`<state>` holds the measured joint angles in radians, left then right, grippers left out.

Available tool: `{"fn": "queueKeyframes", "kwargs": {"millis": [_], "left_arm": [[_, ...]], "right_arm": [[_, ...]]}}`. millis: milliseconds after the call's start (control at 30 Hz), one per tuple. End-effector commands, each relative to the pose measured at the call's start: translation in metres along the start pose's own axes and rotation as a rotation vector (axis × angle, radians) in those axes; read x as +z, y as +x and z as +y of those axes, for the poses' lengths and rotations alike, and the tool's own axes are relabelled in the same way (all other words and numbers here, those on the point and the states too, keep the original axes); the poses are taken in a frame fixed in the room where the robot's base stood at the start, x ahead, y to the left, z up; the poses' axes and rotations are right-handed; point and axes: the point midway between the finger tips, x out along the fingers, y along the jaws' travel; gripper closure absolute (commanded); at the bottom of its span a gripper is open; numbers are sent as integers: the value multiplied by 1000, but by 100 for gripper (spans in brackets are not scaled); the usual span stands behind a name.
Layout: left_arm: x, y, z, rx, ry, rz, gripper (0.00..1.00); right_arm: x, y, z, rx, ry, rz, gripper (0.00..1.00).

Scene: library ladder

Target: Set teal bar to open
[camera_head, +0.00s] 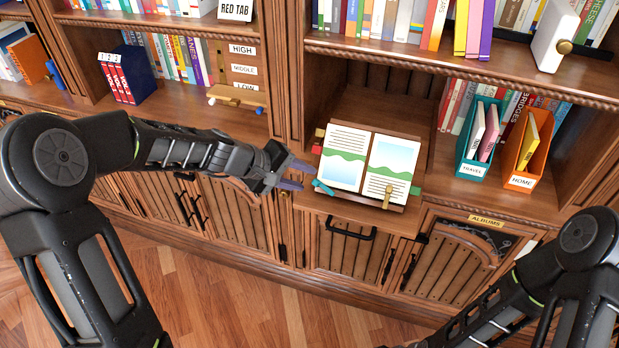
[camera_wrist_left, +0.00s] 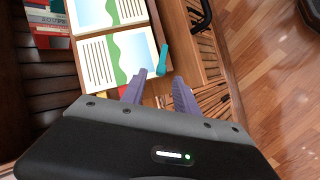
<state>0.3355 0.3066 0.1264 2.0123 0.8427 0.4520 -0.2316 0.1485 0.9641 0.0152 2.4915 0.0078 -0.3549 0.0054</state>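The teal bar (camera_head: 323,187) is a short bar at the lower left corner of the stand holding an open book (camera_head: 366,160). It shows in the left wrist view (camera_wrist_left: 162,60) beside the book's page edge. My left gripper (camera_head: 302,175) is open, with its purple fingers just left of the teal bar. In the left wrist view, the gripper (camera_wrist_left: 160,80) points at the bar, which lies just beyond the fingertips, roughly between them. I cannot tell if they touch. My right arm shows at the lower right, with its gripper outside the frame.
The book stand rests on a pull-out shelf (camera_head: 345,211) with a black handle (camera_head: 350,232) below. A brass piece (camera_head: 388,196) is at the right page's lower edge. A teal file box (camera_head: 482,140) and orange file box (camera_head: 527,155) stand right. Open floor lies in front.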

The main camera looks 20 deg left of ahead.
Motion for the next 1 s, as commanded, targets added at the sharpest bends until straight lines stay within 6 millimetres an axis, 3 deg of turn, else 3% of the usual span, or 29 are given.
{"fn": "queueKeyframes", "kwargs": {"millis": [233, 567, 1000], "left_arm": [[1, 31, 0, -1, -1, -2, 64], [0, 35, 0, -1, -1, 1, 64], [0, 35, 0, -1, 0, 1, 100]], "right_arm": [[1, -4, -1, 1, 1, -1, 64], [1, -3, -1, 2, 1, -2, 64], [1, -3, -1, 1, 1, -1, 64]]}}
